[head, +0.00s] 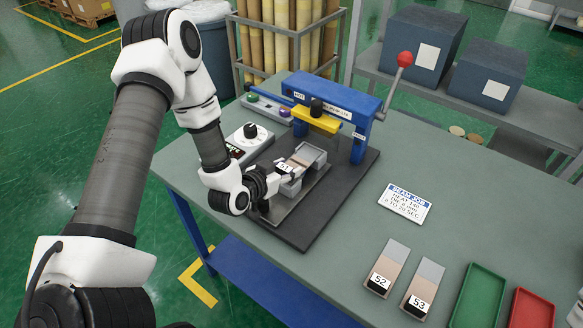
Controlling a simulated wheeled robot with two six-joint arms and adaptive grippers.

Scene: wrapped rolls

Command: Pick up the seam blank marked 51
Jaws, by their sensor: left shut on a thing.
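The seam blank marked 51 (301,160) is a small flat piece with a tan strip and a white label. It is at the grey metal nest (318,158) on the press's dark base, below the yellow press bar (315,119). My left gripper (288,177) is shut on its near, labelled end. The fingers and the nest hide part of it, and I cannot tell whether it rests in the nest or is just above it. Blanks 52 (388,267) and 53 (423,287) lie side by side on the table. My right gripper is not in view.
The blue press frame (357,142) has a red-knobbed lever (404,60). A control box with a dial (250,132) stands left of the nest. A job card (405,204), a green tray (479,296) and a red tray (531,309) are to the right.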

